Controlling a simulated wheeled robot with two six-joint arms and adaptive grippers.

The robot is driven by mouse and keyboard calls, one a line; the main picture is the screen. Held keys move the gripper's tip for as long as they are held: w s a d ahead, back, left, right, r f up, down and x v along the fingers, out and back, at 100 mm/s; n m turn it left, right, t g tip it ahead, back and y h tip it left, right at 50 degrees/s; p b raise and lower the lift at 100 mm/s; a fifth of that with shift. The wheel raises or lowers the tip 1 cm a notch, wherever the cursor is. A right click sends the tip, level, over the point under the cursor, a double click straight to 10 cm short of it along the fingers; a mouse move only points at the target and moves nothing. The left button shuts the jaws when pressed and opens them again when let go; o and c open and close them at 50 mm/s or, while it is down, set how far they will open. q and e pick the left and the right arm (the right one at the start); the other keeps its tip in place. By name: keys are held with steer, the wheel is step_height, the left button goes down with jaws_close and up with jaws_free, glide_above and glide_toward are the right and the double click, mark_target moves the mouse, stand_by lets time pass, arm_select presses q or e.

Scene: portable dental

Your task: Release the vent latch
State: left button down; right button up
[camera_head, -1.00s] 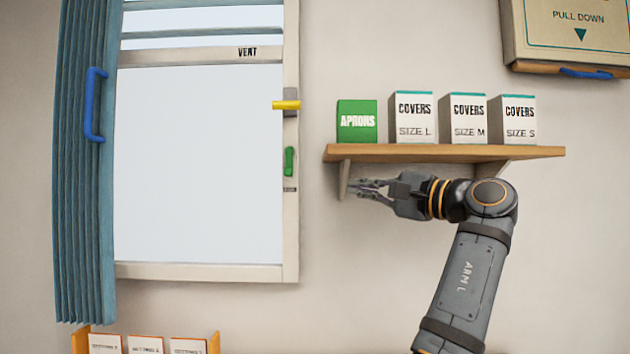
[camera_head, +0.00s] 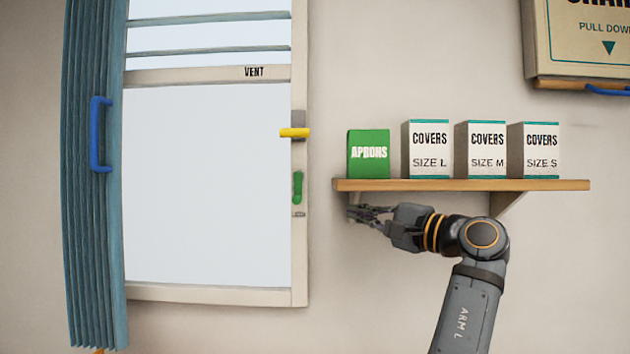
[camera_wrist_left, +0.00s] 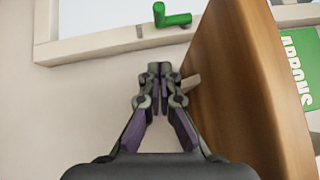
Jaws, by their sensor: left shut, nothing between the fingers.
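The window frame, marked VENT (camera_head: 254,72), is on the left in the head view. On its right stile a yellow lever (camera_head: 295,132) points sideways on a grey plate. Below it a green handle (camera_head: 297,187) hangs upright. I cannot read which of them is the vent latch. The green handle also shows at the top of the left wrist view (camera_wrist_left: 172,16). My left gripper (camera_head: 354,211) is shut and empty, to the right of and below the green handle, apart from it. The left wrist view shows its fingertips together (camera_wrist_left: 160,68).
A wooden shelf (camera_head: 460,185) is just above my left gripper, with a green APRONS box (camera_head: 368,154) and several COVERS boxes. Its bracket (camera_wrist_left: 191,83) is close to the fingertips. A blue-handled curtain (camera_head: 82,220) hangs left. The wall between window and shelf is bare.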

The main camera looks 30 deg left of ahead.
arm_select(q)
steer(key=p, duration=0.3)
glide_toward(298, 187)
steer(key=w+a+f, duration=0.2)
steer(key=w, duration=0.2)
steer(key=s+a+p, duration=0.1)
steer(key=s+a, duration=0.1)
steer(key=shift+s+a+f, duration=0.1)
steer(key=shift+s+a, duration=0.15)
steer(key=shift+s, duration=0.15)
arm_select(e)
steer(key=r, duration=0.2)
steer(key=s+r, duration=0.1)
steer(key=r, duration=0.2)
steer(key=shift+s+a+r, duration=0.15)
steer(key=shift+a+r, duration=0.1)
steer(key=shift+r, duration=0.1)
arm_select(q)
steer(key=shift+w, duration=0.1)
arm_select(e)
steer(key=shift+d, duration=0.1)
